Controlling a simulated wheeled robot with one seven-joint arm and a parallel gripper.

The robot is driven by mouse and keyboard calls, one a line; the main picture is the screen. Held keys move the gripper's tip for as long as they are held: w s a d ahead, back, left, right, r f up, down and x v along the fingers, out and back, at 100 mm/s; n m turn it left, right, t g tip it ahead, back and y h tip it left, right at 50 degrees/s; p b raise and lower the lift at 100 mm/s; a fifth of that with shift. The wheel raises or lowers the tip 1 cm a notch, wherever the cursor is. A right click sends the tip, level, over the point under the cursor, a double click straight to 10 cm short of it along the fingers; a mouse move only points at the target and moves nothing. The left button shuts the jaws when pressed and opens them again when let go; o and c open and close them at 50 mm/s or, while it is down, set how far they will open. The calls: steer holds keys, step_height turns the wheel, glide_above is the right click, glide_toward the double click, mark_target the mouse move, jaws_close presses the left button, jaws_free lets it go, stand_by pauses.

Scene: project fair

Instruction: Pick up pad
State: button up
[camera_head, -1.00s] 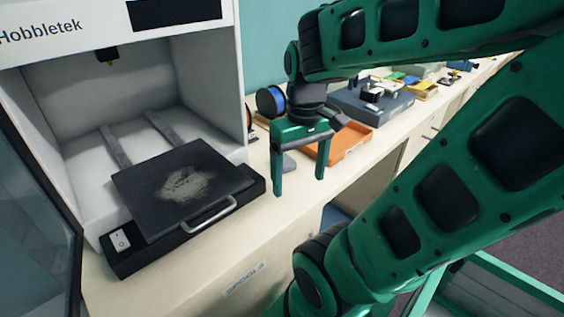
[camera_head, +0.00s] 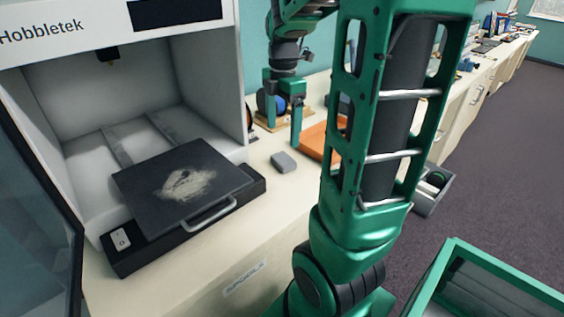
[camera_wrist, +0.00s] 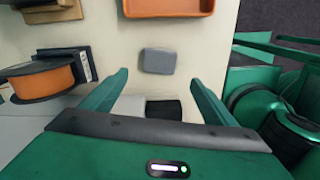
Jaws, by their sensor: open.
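The pad (camera_head: 284,162) is a small grey block with rounded corners, lying flat on the cream counter beside the printer. It also shows in the wrist view (camera_wrist: 158,61), fully in sight and apart from other things. My gripper (camera_head: 284,122) is open and empty, pointing down above the counter, a little behind the pad in the head view. In the wrist view the pad lies between the lines of my two fingers (camera_wrist: 160,77), just past their tips and not touched.
The printer's dark bed (camera_head: 150,205), with pale residue and a metal handle, stands left of the pad. An orange tray (camera_head: 313,140) lies close behind the pad. An orange-sided spool (camera_wrist: 45,80) is left in the wrist view. Counter around the pad is bare.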

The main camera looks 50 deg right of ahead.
mark_target(283, 158)
steer(key=f, duration=1)
steer(key=shift+d, duration=0.25)
steer(key=shift+r, duration=0.1)
steer(key=c, duration=1.1)
